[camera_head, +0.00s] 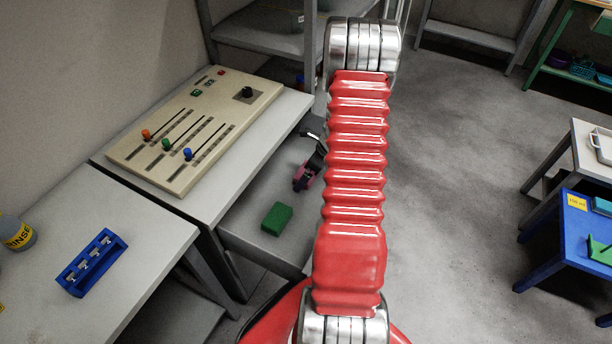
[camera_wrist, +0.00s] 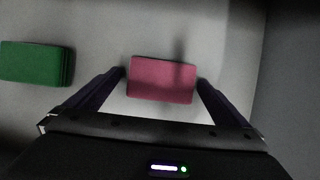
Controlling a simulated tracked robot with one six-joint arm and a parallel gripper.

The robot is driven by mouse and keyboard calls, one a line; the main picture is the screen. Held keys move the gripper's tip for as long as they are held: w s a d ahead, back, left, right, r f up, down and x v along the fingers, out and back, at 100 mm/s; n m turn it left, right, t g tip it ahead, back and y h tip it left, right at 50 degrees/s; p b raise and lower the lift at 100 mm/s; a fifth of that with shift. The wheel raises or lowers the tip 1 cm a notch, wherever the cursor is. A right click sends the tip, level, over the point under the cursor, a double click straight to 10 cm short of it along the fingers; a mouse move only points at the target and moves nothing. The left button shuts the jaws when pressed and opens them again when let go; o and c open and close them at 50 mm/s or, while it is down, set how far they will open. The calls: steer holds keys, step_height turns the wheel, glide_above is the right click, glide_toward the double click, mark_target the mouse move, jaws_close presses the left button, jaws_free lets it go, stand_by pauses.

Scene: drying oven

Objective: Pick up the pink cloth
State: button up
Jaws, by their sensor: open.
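The pink cloth (camera_wrist: 162,82) is a folded block lying on a pale grey shelf surface (camera_wrist: 95,22). In the wrist view it sits between the two dark fingers of my gripper (camera_wrist: 161,76), which is open. The left fingertip is close to the cloth's left side and the right fingertip close to its right side. I cannot tell whether they touch it. In the head view my gripper (camera_head: 308,172) is low over the shelf under the bench, partly hidden by my arm.
A green cloth (camera_wrist: 36,63) lies left of the pink one; it also shows in the head view (camera_head: 277,218). A control panel with sliders (camera_head: 195,130) stands on the bench above. A blue rack (camera_head: 91,262) is on the left table. Open floor (camera_head: 455,180) lies right of my arm.

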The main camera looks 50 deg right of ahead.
stand_by(0.3)
steer(key=c, duration=1.1)
steer(key=shift+r, duration=0.1)
step_height(320, 180, up, 18)
steer(key=shift+f, duration=0.1)
stand_by(0.6)
steer(key=o, duration=0.4)
steer(key=c, duration=0.3)
